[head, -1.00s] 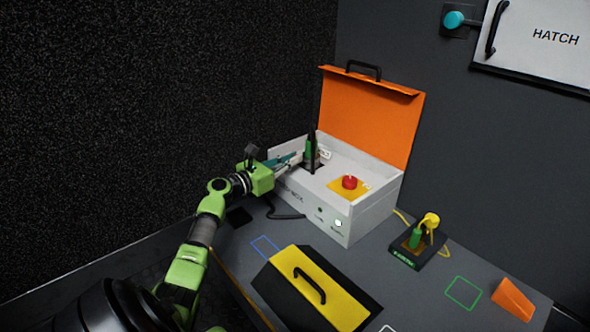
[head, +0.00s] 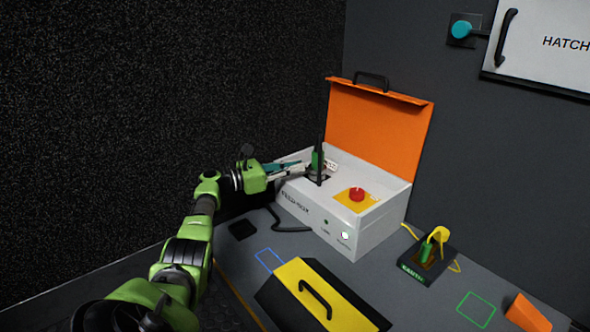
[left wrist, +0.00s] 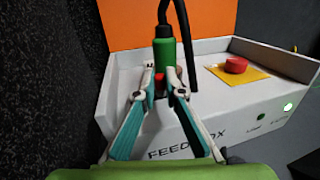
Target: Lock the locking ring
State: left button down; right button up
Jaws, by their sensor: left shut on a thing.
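A green plug (head: 317,160) with a black cable stands upright at the left of the grey feed box (head: 350,235). In the left wrist view the plug (left wrist: 165,52) is straight ahead. A small red part (left wrist: 159,82), which looks like part of the locking ring, shows between my fingertips just below the green body. My left gripper (head: 306,169) reaches in from the left and is shut on this part at the plug's base. The fingertips (left wrist: 160,78) hide most of the ring, so its turn position cannot be told. My right gripper is not in view.
The box's orange lid (head: 378,130) stands open behind. A red button (head: 356,194) on a yellow plate is right of the plug. A green-and-yellow plug unit (head: 427,258), a black-yellow cover (head: 320,295) and an orange wedge (head: 527,313) lie on the bench.

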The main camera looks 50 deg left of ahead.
pick_arm(q)
jog(key=shift+f+h, duration=0.1)
jog(key=shift+h, duration=0.2)
dwell(0.4)
jog(key=c, duration=2.1)
grip_release()
jog(key=shift+w, duration=0.1)
jog(key=shift+a, duration=0.1)
jog(key=v, duration=1.2)
